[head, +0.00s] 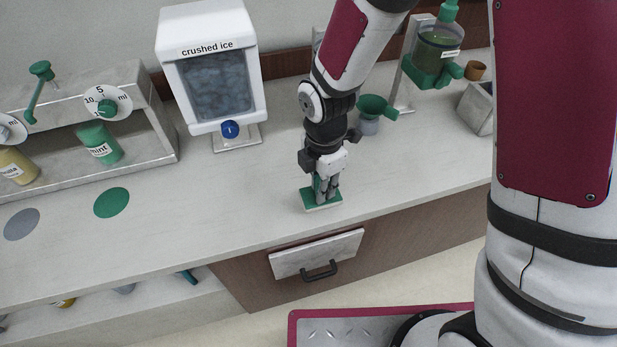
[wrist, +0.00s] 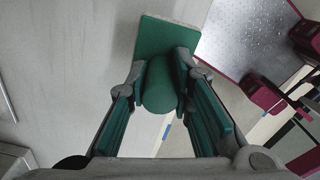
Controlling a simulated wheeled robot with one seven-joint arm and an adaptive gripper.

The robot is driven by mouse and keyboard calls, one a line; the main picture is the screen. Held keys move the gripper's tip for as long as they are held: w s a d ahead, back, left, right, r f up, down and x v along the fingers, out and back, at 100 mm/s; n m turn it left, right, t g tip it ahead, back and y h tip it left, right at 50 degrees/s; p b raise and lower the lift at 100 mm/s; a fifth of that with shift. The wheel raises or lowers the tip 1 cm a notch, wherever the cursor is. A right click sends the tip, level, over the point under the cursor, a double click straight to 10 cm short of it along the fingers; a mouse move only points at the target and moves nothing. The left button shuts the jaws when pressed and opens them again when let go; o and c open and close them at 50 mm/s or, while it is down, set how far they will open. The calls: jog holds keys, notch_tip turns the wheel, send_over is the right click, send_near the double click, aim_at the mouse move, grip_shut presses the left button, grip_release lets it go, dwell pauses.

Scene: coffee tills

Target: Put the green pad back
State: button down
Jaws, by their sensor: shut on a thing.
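The green pad (head: 312,202) is a flat rectangular block with a pale lower edge and a green upright handle. In the head view it is at the counter's front part, above the drawer. My gripper (head: 325,185) points down at it and is shut on its handle. In the wrist view, the pad's green plate (wrist: 165,38) lies beyond the round handle (wrist: 160,85), which is between the two fingertips of my gripper (wrist: 165,75). I cannot tell whether the pad touches the counter. The fingers hide part of it.
A crushed ice dispenser (head: 212,75) stands behind, left of my arm. A green funnel (head: 376,107) and a green-liquid dispenser (head: 436,55) stand at the back right. Green (head: 111,203) and grey (head: 21,224) discs lie at left. A drawer (head: 317,255) is below. Counter between is clear.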

jog(key=w, duration=0.1)
jog(key=w+a, duration=0.1)
jog(key=w, duration=0.1)
jog(key=w+a, duration=0.1)
jog(key=w, duration=0.1)
jog(key=shift+a+f, duration=0.2)
jog(key=shift+f, duration=0.05)
jog(key=shift+w+f+p, duration=0.1)
jog(key=shift+f+p, duration=0.4)
jog(key=shift+f, duration=1.25)
jog(key=shift+f, duration=0.1)
jog(key=c, duration=1.4)
grip_release()
